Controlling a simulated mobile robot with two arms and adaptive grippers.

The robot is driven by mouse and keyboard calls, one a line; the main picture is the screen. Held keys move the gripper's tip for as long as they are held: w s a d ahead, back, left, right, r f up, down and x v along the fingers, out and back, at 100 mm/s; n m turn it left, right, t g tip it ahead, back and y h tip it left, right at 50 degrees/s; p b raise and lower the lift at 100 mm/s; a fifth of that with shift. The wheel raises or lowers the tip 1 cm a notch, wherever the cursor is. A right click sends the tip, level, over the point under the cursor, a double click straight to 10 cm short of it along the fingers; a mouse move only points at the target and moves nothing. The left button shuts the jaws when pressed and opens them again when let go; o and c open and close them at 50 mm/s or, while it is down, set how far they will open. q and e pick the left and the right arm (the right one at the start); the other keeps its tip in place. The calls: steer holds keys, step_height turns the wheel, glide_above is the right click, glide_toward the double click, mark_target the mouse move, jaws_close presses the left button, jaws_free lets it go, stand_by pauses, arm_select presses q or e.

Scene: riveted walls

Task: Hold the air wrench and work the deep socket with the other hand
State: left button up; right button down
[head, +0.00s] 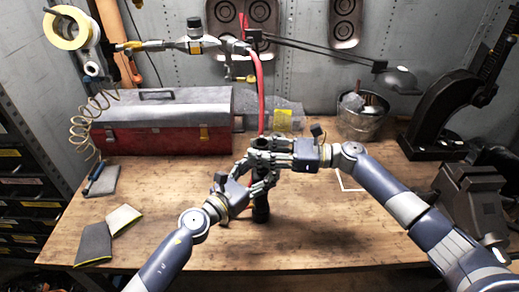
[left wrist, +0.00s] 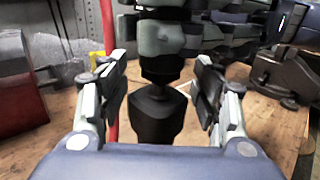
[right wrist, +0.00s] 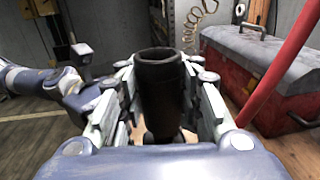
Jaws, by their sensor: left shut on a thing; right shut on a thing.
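The air wrench (head: 261,213) stands upright above the middle of the bench, its dark lower end showing below my left gripper (head: 262,183). In the left wrist view its dark body (left wrist: 155,115) is between the fingers of my left gripper (left wrist: 160,90). My left gripper is shut on it. The deep socket (right wrist: 160,85) is a black tube, upright with its open end up. My right gripper (head: 262,152), just above the left one, is shut on it, with a finger on each side in the right wrist view. The joint between socket and wrench is hidden by the fingers.
A red toolbox (head: 160,138) stands at the back left, and a red hose (head: 260,95) hangs behind my grippers. A metal bucket (head: 362,118) and a vise (head: 475,195) are to the right. The front middle of the bench is clear.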

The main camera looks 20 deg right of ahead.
steer(key=shift+f, duration=0.5)
steer(key=c, duration=1.1)
jaws_free()
steer(key=shift+o, duration=0.6)
steer(key=shift+f, duration=0.1)
steer(key=shift+o, duration=0.8)
steer(key=shift+d, duration=0.1)
steer(key=shift+v, duration=2.45)
arm_select(q)
steer(key=o, duration=1.6)
